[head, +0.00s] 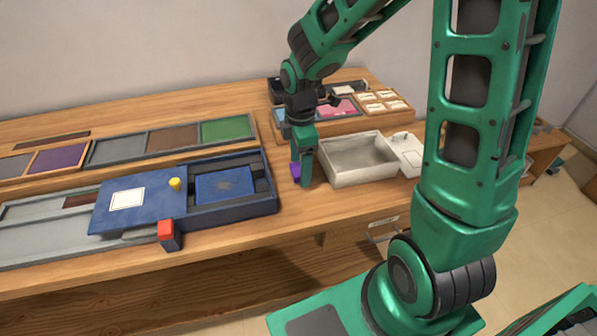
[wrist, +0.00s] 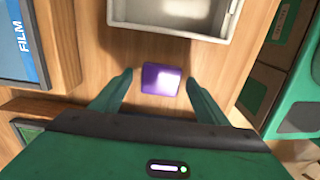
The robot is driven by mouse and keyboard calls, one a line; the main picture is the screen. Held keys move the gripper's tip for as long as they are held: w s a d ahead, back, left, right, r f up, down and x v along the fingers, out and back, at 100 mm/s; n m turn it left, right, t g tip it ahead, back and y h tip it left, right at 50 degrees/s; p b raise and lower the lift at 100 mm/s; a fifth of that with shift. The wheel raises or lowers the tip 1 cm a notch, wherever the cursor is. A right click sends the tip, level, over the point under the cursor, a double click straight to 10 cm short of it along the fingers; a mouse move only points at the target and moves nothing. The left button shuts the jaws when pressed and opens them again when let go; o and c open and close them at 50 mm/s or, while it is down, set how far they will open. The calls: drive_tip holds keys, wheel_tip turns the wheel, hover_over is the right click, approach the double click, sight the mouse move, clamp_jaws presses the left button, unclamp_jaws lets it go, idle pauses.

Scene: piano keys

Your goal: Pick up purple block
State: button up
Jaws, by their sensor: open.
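The purple block (wrist: 161,79) lies on the wooden table in the wrist view, between the two spread fingers of my gripper (wrist: 160,88). Bare wood shows between the block and each finger. In the head view, the block (head: 296,170) is partly hidden behind my gripper (head: 304,182), which points down over the table. My gripper is open and holds nothing.
A grey open tray (head: 358,172) stands just right of my gripper; its edge (wrist: 170,32) is close beyond the block. A blue box with a sliding lid (head: 140,202) and a red-topped block (head: 168,233) are to the left. Colour panels (head: 227,129) lie further back.

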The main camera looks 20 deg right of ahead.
sight(299, 169)
drive_tip(key=c, duration=1.1)
drive_tip(key=shift+c, duration=0.2)
drive_tip(key=shift+r, duration=0.4)
drive_tip(key=r, duration=0.3)
drive_tip(key=shift+s+a+r, duration=0.1)
drive_tip(key=shift+a+r, duration=0.15)
drive_tip(key=shift+r, duration=0.15)
drive_tip(key=s+a+r, duration=0.2)
drive_tip(key=a, duration=0.1)
drive_tip(key=s+a+r, duration=0.1)
drive_tip(key=a+r, duration=0.1)
drive_tip(key=a, duration=0.1)
drive_tip(key=s+a+r, duration=0.2)
drive_tip(key=a, duration=0.1)
drive_tip(key=shift+s+a+r, duration=0.2)
drive_tip(key=shift+s+a, duration=0.1)
drive_tip(key=shift+s, duration=0.05)
